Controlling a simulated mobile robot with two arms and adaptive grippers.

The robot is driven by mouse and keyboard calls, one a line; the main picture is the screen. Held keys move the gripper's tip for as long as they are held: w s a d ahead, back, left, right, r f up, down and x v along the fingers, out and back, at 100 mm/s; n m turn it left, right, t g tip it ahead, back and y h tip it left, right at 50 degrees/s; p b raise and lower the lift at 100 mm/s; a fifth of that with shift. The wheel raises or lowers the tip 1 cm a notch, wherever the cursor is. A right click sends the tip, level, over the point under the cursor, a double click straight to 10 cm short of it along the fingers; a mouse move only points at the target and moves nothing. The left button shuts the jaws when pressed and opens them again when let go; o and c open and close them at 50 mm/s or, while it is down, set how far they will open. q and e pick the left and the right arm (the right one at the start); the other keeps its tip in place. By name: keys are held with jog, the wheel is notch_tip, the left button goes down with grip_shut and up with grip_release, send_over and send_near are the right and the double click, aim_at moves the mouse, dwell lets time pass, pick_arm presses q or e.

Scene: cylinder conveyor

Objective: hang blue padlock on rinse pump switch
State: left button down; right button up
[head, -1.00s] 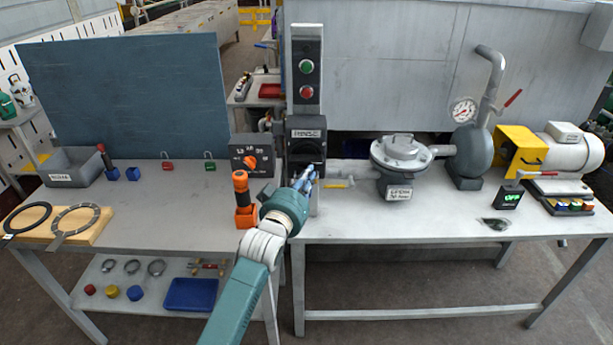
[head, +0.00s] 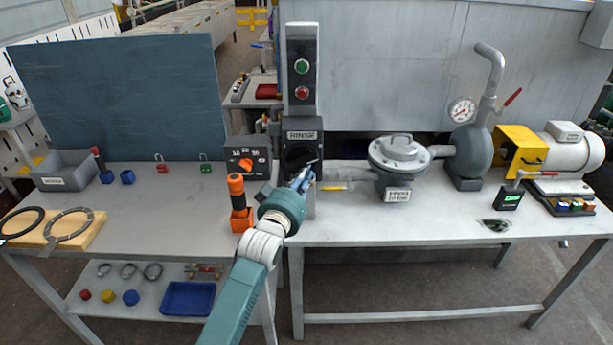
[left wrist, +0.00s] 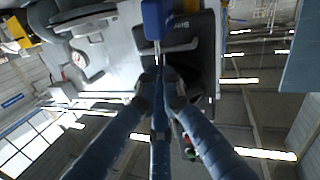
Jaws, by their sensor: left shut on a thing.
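The rinse pump switch (head: 300,157) is a dark box with a RINSE label and a rotary knob, low on a grey post. My left gripper (head: 306,177) is right at its front, partly covering its lower edge. In the left wrist view, my left gripper (left wrist: 160,78) is shut at the shackle of the blue padlock (left wrist: 157,18). The padlock body lies beyond the fingertips, in front of the switch box (left wrist: 203,65), which appears upside down. I cannot tell whether the shackle passes through the switch. My right gripper is not in view.
Red (head: 162,163) and green (head: 206,163) padlocks stand on the left table. A grey pump (head: 398,155) and yellow lever (head: 333,188) are to the right.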

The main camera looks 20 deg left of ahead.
pick_arm(q)
jog(key=shift+s+a+f+b, duration=0.15)
jog(key=shift+a+f+b, duration=0.25)
jog(key=shift+f, duration=0.1)
jog(key=shift+d+f, duration=0.2)
jog(key=shift+f, duration=0.3)
